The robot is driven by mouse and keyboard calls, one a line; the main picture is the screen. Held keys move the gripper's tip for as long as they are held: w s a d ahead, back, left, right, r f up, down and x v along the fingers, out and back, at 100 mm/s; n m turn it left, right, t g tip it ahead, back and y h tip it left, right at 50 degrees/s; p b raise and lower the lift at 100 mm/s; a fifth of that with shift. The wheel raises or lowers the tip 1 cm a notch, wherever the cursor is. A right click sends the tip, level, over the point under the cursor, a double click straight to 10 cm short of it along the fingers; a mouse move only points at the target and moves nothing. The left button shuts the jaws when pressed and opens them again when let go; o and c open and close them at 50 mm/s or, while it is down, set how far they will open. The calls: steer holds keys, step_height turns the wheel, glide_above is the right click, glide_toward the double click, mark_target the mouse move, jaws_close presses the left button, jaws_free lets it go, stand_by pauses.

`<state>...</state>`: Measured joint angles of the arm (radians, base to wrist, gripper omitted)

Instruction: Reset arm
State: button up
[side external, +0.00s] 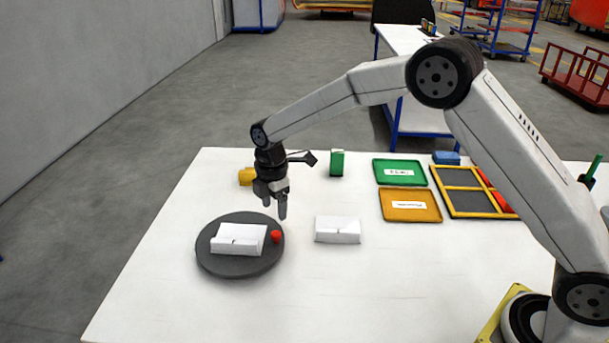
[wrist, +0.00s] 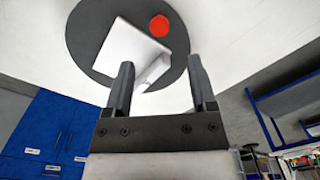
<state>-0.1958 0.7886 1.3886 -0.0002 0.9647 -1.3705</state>
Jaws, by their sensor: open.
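My gripper (side external: 275,204) hangs over the table just behind the dark round plate (side external: 225,266). Its two fingers are apart with nothing between them, and it also shows open in the wrist view (wrist: 162,85). A white nosecone-like block (side external: 238,238) lies on the round plate, with a small red round piece (side external: 276,236) beside it near the plate's right edge. In the wrist view the white block (wrist: 130,48) and the red piece (wrist: 160,26) show on the plate (wrist: 85,30) beyond the fingertips. A second white block (side external: 338,230) stands on the table to the right of the plate.
A yellow piece (side external: 246,176) lies behind my gripper, and a green block (side external: 337,163) stands farther right. A green tray (side external: 400,165), an orange tray (side external: 394,212) and a yellow-framed divided tray (side external: 462,190) lie at the right. The white table (side external: 360,290) is clear in front.

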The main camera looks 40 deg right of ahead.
steer(key=shift+s+d+r+m, duration=0.2)
steer(key=shift+s+d+m, duration=0.15)
steer(key=shift+m, duration=0.05)
steer(key=s+d+m+t, duration=0.1)
steer(key=s+d+m, duration=0.4)
steer(key=s+m, duration=0.3)
steer(key=s+d+r+m+t, duration=0.1)
steer(key=s+d+m, duration=0.4)
steer(key=s+m, duration=0.4)
steer(key=s, duration=0.7)
steer(key=shift+s+r+t, duration=0.25)
steer(key=shift+t, duration=0.05)
